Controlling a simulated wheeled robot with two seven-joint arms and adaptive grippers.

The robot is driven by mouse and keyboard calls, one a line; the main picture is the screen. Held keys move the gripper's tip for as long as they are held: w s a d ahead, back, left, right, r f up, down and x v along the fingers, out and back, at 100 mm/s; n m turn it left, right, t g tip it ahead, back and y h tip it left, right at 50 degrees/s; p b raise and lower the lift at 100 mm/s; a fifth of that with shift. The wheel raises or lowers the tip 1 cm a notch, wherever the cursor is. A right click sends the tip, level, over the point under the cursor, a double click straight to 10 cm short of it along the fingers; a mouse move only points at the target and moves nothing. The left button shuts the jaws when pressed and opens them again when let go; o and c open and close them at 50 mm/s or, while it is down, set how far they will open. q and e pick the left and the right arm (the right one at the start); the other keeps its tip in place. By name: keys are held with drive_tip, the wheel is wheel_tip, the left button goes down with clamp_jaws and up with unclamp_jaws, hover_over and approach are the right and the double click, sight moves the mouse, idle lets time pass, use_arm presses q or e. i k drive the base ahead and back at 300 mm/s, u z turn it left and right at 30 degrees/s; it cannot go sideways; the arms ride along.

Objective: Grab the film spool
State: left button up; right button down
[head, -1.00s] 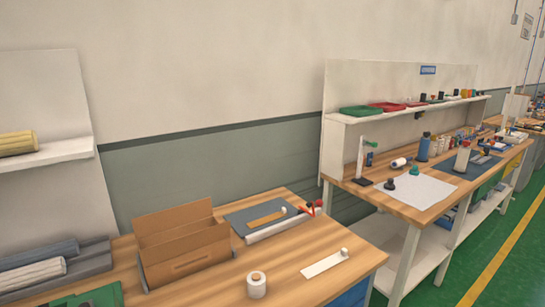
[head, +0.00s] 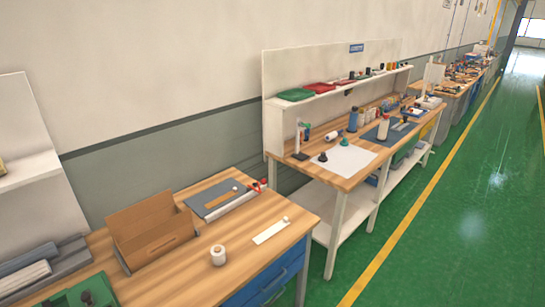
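A small white roll that looks like the film spool (head: 218,255) stands upright on the near wooden workbench (head: 185,275), right of an open cardboard box. A dark hole shows in its top. Another white roll (head: 333,135) lies on its side on the farther workbench, so I cannot be sure which of the two is the film spool. Neither of my grippers is in view.
The open cardboard box (head: 152,228) stands left of the roll. A grey mat (head: 213,199) and a white strip (head: 270,231) lie behind and right. The farther workbench (head: 345,181) carries bottles and tools. Green floor (head: 430,240) is clear on the right.

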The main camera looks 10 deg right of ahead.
sight(218, 253)
drive_tip(key=z, duration=1.25)
drive_tip(key=i, duration=1.1)
drive_tip(key=u, duration=2.65)
